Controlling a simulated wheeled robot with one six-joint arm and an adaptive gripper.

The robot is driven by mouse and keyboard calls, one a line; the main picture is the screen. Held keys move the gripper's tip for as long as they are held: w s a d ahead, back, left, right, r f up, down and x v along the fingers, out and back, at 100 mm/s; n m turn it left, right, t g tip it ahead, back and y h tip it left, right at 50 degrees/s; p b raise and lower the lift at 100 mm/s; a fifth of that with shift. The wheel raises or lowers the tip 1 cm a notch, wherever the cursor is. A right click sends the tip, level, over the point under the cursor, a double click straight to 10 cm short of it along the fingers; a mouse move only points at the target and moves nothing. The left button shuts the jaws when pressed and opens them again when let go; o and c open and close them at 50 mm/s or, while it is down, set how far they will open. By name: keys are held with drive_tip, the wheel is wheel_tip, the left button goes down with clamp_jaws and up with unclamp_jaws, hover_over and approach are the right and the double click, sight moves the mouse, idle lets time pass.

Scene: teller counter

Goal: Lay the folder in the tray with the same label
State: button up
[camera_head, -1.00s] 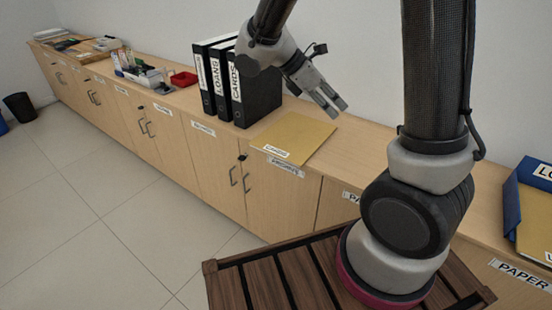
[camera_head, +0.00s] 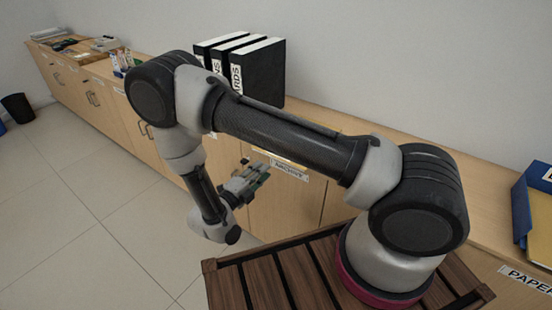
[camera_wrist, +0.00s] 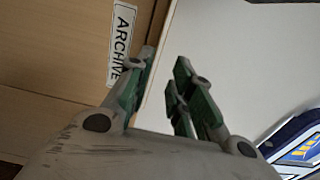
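The yellow folder (camera_head: 280,159) lies on the counter in front of the binders; only a thin strip of its front edge shows below my arm, and its label is hidden. My gripper (camera_head: 258,172) is low in front of the counter's front edge, near the folder's front edge and the ARCHIVE label.
Black binders (camera_head: 262,72) stand upright behind my arm. The ARCHIVE label (camera_head: 290,171) is on the cabinet front, also seen in the wrist view (camera_wrist: 122,45). A PAPER label (camera_head: 525,278) is below the blue tray. The counter between binders and tray looks clear.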

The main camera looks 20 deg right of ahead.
drive_tip(key=x, duration=0.8)
drive_tip(key=shift+d, duration=0.15)
drive_tip(key=shift+w, duration=0.1)
drive_tip(key=shift+c, duration=0.3)
clamp_jaws()
drive_tip(key=shift+r, duration=0.1)
wheel_tip(320, 180, up, 2)
drive_tip(key=shift+r, duration=0.2)
